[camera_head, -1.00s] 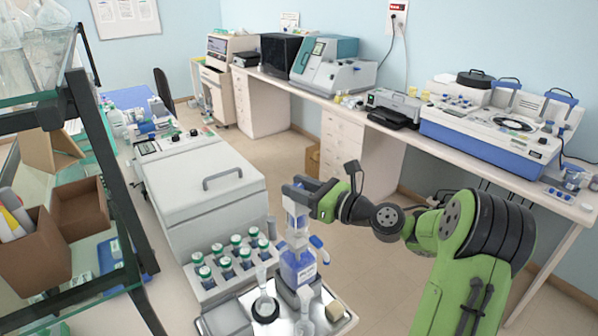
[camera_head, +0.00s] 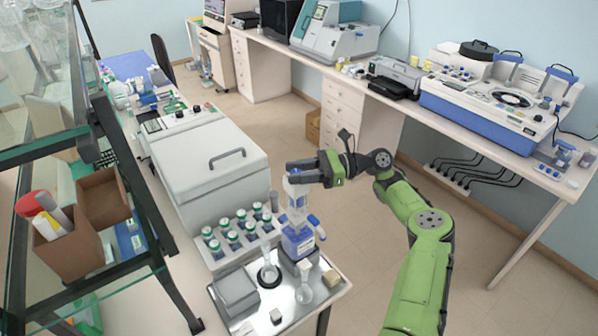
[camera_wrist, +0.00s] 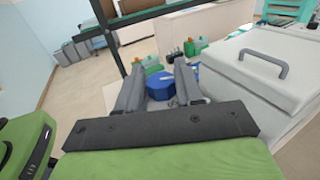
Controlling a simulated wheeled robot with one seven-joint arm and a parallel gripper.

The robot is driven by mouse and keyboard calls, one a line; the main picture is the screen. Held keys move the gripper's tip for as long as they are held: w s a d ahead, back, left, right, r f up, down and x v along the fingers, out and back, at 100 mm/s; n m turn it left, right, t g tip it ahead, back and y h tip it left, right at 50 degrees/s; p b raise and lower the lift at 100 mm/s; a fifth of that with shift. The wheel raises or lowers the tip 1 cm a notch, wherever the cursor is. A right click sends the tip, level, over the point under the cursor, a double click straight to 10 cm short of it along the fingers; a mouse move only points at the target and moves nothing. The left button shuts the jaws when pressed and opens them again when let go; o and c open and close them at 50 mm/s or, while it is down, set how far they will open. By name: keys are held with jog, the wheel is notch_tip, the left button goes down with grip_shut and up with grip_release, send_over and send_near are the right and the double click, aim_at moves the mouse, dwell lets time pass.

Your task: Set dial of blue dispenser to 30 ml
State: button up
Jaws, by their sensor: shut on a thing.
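The blue dispenser (camera_head: 298,243) stands upright on the metal tray (camera_head: 322,292), with a blue-filled body, a pale upper column and a small blue part at its right side. My gripper (camera_head: 292,177) reaches in from the right at the top of the column, its fingers shut around the dispenser's upper part. In the wrist view a blue faceted part (camera_wrist: 160,86) sits between my gripper's two grey fingers (camera_wrist: 159,68). The dial's markings and its setting cannot be read in either view.
A flask (camera_head: 268,272) and a glass vessel (camera_head: 305,288) stand close to the dispenser, with a grey box (camera_head: 236,292) at left. Several capped bottles (camera_head: 231,240) stand behind, before a large white machine (camera_head: 208,160). A dark-framed shelf (camera_head: 125,180) is at left. Floor at right is clear.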

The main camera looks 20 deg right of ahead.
jog(key=shift+d+n+g+y, duration=0.1)
jog(key=shift+n+g+y, duration=0.2)
jog(key=shift+n+g, duration=1.6)
jog(key=shift+m+g, duration=0.3)
jog(key=shift+g, duration=0.3)
jog(key=shift+s+r+g, duration=0.1)
jog(key=shift+s+g, duration=0.05)
jog(key=shift+g, duration=0.25)
